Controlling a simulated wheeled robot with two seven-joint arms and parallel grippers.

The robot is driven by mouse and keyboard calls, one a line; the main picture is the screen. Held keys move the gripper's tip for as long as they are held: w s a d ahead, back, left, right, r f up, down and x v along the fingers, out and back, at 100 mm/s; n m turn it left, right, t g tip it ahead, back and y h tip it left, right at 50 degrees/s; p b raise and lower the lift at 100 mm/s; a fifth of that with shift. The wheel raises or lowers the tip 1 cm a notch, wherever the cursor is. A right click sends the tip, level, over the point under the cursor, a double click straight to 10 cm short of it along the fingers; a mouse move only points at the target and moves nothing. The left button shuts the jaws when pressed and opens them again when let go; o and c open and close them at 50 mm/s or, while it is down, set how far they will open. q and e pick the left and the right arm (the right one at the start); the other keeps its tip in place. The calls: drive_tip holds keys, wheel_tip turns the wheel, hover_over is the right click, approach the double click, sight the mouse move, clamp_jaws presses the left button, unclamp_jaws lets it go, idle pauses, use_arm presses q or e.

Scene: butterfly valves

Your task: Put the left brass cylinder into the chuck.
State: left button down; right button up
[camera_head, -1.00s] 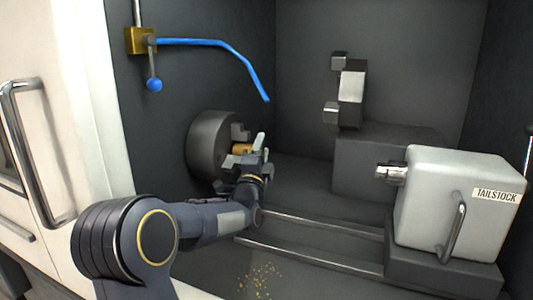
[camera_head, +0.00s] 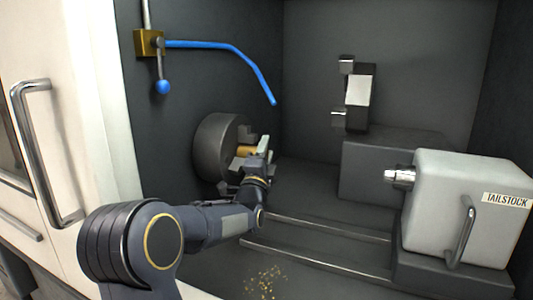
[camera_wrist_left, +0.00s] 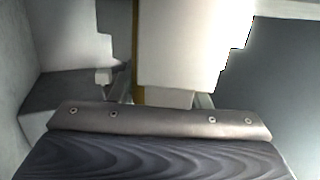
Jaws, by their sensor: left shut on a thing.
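The chuck (camera_head: 212,148) is a dark grey round body with stepped jaws on the left wall, in the head view. The brass cylinder (camera_head: 246,151) lies level at the chuck's face, among the jaws. How far it sits inside the chuck I cannot tell. My left gripper (camera_head: 258,152) is at the chuck's front, shut on the brass cylinder, and its fingers hide part of it. In the left wrist view a pale block fills the top middle, with a thin brass-coloured strip along its left edge. My right gripper is not in view.
A tailstock (camera_head: 465,205) stands at the right, its tip facing the chuck. Two rails (camera_head: 320,260) run along the floor between them. A tool post (camera_head: 358,98) stands at the back. A blue coolant hose (camera_head: 225,52) hangs above. Brass chips (camera_head: 264,282) lie on the floor.

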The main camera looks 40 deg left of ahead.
use_arm(q)
drive_tip(key=shift+s+a+r, duration=0.1)
drive_tip(key=shift+a+r, duration=0.1)
drive_tip(key=shift+r, duration=0.1)
drive_tip(key=shift+a+f+b, duration=0.1)
drive_tip(key=shift+f+b, duration=0.2)
drive_tip(key=shift+b, duration=0.35)
idle(0.7)
drive_tip(key=shift+s, duration=0.1)
drive_tip(key=c, duration=0.7)
unclamp_jaws()
drive_tip(key=shift+f, duration=0.25)
drive_tip(key=shift+o, duration=0.3)
drive_tip(key=o, duration=0.6)
drive_tip(key=shift+r, duration=0.1)
drive_tip(key=shift+o, duration=0.2)
